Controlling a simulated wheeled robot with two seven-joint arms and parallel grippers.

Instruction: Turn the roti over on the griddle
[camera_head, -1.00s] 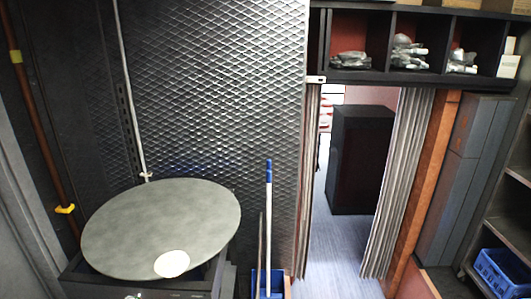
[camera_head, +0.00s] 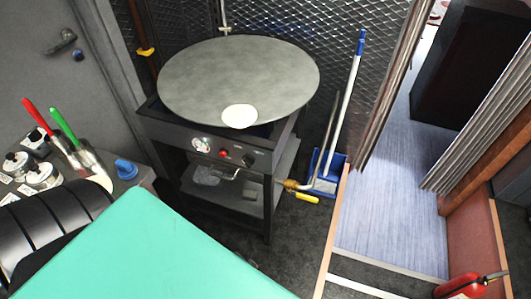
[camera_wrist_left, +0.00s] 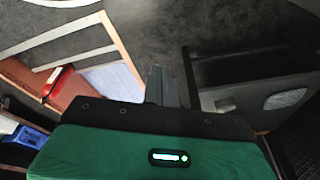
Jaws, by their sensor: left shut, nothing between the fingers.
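The roti (camera_head: 239,116) is a pale, round, flat disc. It lies on the large round grey griddle (camera_head: 220,70), close to its near edge in the head view. The griddle rests on a dark stand (camera_head: 190,132) with knobs on its front. My left gripper (camera_wrist_left: 162,84) shows in the left wrist view, its fingers shut and empty, with floor beyond them. No roti is recognisable in that view. Neither gripper shows in the head view, and my right gripper is not in view.
A blue dustpan (camera_head: 325,175) with a long handle stands right of the griddle stand. Red and green-handled utensils (camera_head: 64,125) stand on a counter at the left. A fire extinguisher (camera_head: 462,286) is at lower right. Blue-grey floor (camera_head: 390,200) lies open beyond the curtain.

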